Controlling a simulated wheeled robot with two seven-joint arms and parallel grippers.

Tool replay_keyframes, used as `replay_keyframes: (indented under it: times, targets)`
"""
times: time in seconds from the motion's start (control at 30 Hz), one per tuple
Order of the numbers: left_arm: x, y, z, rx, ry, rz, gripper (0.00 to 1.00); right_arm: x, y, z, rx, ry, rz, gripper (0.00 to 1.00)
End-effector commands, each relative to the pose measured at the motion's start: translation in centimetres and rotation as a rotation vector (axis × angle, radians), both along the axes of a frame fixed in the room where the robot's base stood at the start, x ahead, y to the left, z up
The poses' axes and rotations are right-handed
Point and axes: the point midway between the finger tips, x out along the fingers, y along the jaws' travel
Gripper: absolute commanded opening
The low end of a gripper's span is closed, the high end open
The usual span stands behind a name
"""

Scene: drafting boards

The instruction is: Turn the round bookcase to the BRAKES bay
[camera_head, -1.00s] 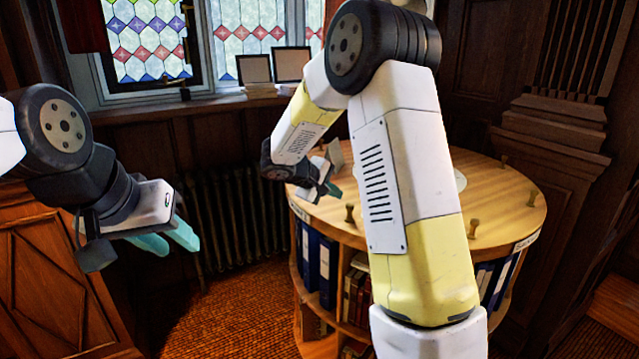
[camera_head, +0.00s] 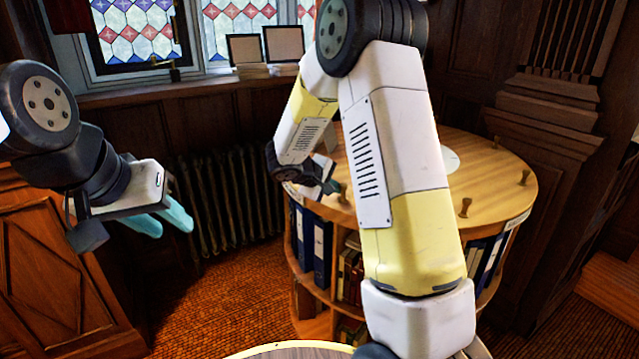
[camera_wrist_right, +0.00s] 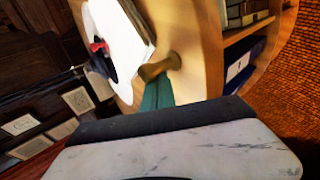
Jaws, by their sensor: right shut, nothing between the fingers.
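The round bookcase (camera_head: 490,185) has a wooden top with several small pegs standing near its rim, and shelves of binders and books below. A pale label (camera_head: 517,221) sits on its rim at the right; I cannot read it. My right gripper (camera_head: 331,187) is shut and empty at the left of the top, close beside a peg (camera_head: 343,194). In the right wrist view, the teal fingers (camera_wrist_right: 158,93) are just by that peg (camera_wrist_right: 160,67); I cannot tell if they touch. My left gripper (camera_head: 165,220) is open and empty, away from the bookcase at the left.
My right arm hides the middle of the bookcase. A pale disc (camera_head: 450,159) lies on the top. A radiator (camera_head: 227,200) and window sill stand behind, a wooden cabinet (camera_head: 60,270) at left, and a panelled wall at right. Carpet (camera_head: 220,305) is clear between cabinet and bookcase.

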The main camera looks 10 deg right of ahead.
Motion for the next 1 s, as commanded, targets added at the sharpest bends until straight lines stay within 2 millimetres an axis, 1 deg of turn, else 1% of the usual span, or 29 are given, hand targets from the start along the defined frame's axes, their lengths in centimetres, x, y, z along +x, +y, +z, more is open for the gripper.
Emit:
replay_keyframes:
  times: [0.03,0.1,0.3,0.73,1.0]
  targets:
    - [0.0,0.0,0.0,0.000,0.000,0.000,0.36,-0.7,-0.6,0.0,-0.001,0.003,0.000,0.00]
    - [0.0,0.0,0.0,0.000,0.000,0.000,0.36,-1.4,-1.3,0.0,-0.003,0.004,0.007,0.00]
    - [0.0,0.0,0.0,0.000,0.000,0.000,0.36,-3.0,-2.6,-0.1,-0.004,0.005,0.027,0.00]
    - [0.0,0.0,0.0,0.000,0.000,0.000,0.36,-3.2,-2.9,-0.1,-0.002,0.003,0.039,0.00]
    - [0.0,0.0,0.0,0.000,0.000,0.000,0.36,-5.3,-5.1,0.0,-0.001,0.003,0.072,0.00]
